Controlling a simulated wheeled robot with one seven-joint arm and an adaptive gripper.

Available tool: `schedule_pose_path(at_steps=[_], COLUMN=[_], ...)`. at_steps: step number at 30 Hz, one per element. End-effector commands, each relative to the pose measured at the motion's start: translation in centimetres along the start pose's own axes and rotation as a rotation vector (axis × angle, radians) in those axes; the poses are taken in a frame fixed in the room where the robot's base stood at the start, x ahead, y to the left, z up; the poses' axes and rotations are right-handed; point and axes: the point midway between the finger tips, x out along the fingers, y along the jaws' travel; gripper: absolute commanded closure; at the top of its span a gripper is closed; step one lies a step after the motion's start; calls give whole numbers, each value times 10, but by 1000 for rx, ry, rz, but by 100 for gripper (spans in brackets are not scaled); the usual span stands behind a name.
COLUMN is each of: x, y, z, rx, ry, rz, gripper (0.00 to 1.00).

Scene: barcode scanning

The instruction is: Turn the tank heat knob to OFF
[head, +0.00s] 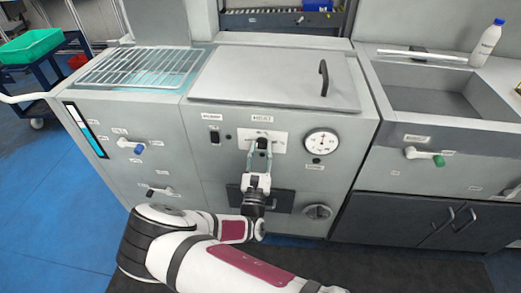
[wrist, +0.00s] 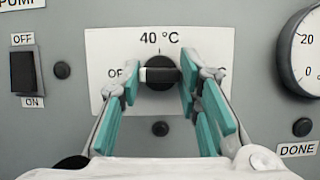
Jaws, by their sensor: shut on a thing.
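The tank heat knob (wrist: 160,72) is a round black knob with a pale grip bar, on a white plate (wrist: 102,50) marked "40 °C" at the top. The bar looks about level, and a partly hidden label starting with "O" is left of the knob. My gripper (wrist: 158,84) has its teal fingers on either side of the knob, shut on it. In the head view my gripper (head: 262,150) reaches the plate on the middle cabinet's front, and its fingers hide most of the knob.
A round dial (head: 321,142) is right of the plate, with a "DONE" button (wrist: 302,127) below it. A black pump switch (wrist: 24,71) is at the left. A lid handle (head: 324,78) stands above. Levers with a blue knob (head: 139,149) and a green knob (head: 439,160) flank the cabinet.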

Motion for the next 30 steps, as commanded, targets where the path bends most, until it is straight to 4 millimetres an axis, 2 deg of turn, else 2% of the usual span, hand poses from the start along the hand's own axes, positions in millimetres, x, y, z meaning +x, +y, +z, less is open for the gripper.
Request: schedule_pose_path(at_steps=[17, 18, 19, 20, 30], x=[-1, -1, -1, -1, -2], y=[0, 0, 0, 0, 0], z=[-2, -2, -2, -1, -1], rx=[-29, -29, -29, -29, -28], ry=[5, 5, 4, 4, 2], rz=[13, 13, 13, 13, 12], gripper=[96, 60, 53, 50, 50])
